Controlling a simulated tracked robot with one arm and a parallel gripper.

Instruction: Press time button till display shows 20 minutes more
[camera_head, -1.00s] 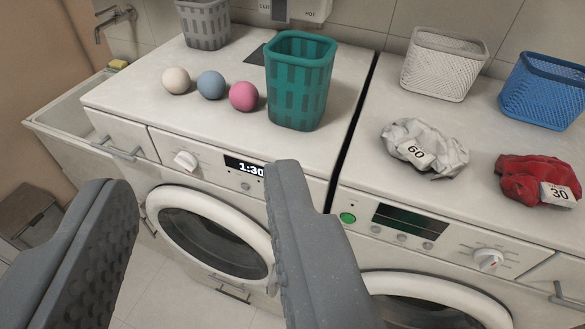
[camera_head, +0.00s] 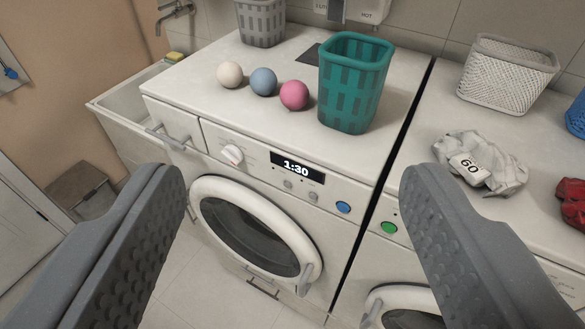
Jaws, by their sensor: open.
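The left washing machine (camera_head: 253,202) has a lit display (camera_head: 297,167) that reads 1:30. Two small grey buttons sit below the display, a left one (camera_head: 288,184) and a right one (camera_head: 313,196); I cannot read their labels. A blue round button (camera_head: 343,207) is to their right, and a white dial (camera_head: 232,155) is to the left of the display. My gripper (camera_head: 290,180) is open and empty, its two fingers wide apart in front of the machine's front panel. Neither finger visibly touches a button.
A teal basket (camera_head: 352,85) and white, blue and pink balls (camera_head: 294,95) stand on the left machine. The right machine has a green button (camera_head: 389,227), white cloth tagged 60 (camera_head: 497,165), red cloth (camera_head: 573,204) and a white basket (camera_head: 507,75). A sink (camera_head: 118,105) is at left.

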